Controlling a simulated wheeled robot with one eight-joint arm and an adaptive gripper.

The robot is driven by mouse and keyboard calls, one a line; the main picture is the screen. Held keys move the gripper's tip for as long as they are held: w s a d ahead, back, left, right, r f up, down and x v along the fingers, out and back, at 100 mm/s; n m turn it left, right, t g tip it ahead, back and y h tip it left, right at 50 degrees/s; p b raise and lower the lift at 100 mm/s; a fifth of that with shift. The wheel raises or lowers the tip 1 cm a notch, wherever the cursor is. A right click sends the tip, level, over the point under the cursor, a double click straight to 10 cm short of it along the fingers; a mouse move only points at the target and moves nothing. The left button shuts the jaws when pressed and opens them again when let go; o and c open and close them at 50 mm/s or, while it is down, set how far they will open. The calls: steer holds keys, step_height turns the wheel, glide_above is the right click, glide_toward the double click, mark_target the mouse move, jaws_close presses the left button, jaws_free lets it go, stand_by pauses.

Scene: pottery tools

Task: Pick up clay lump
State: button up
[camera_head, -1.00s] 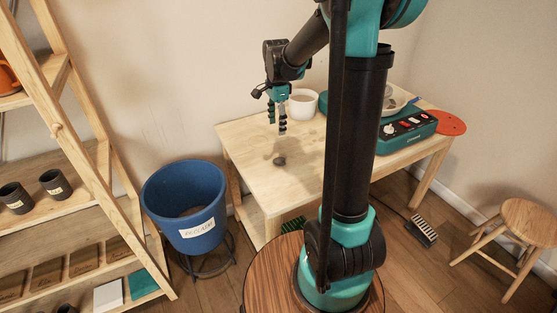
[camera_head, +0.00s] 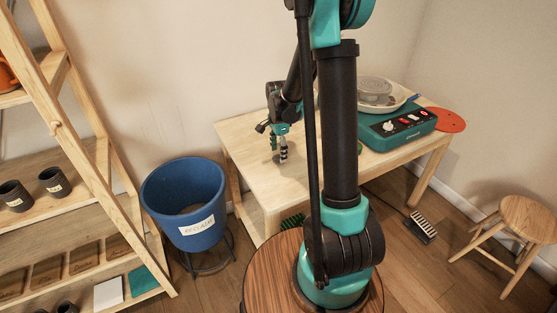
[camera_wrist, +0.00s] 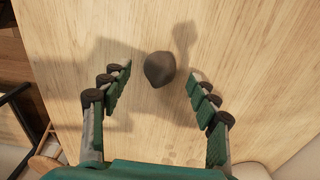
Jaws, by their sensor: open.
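The clay lump (camera_wrist: 160,68) is a small dark grey-brown rounded lump on the wooden table. In the wrist view it lies ahead of my gripper (camera_wrist: 158,82), roughly centred between the fingers and near the level of their tips. The fingers are spread apart and hold nothing. In the head view my gripper (camera_head: 279,152) points down over the left part of the table (camera_head: 250,168). The lump cannot be made out there, as the fingers seem to hide it.
A green pottery wheel (camera_head: 400,128) with a pale basin stands at the table's right, beside an orange disc (camera_head: 447,120). A blue bucket (camera_head: 183,195) stands left of the table, near a wooden shelf (camera_head: 95,160). A stool (camera_head: 525,220) is at the right.

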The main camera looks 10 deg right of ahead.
mark_target(278, 156)
steer(key=shift+f, duration=1.2)
steer(key=shift+c, duration=0.4)
steer(key=c, duration=1.1)
steer(key=shift+c, duration=0.2)
steer(key=shift+r, duration=0.1)
step_height(278, 156, up, 20)
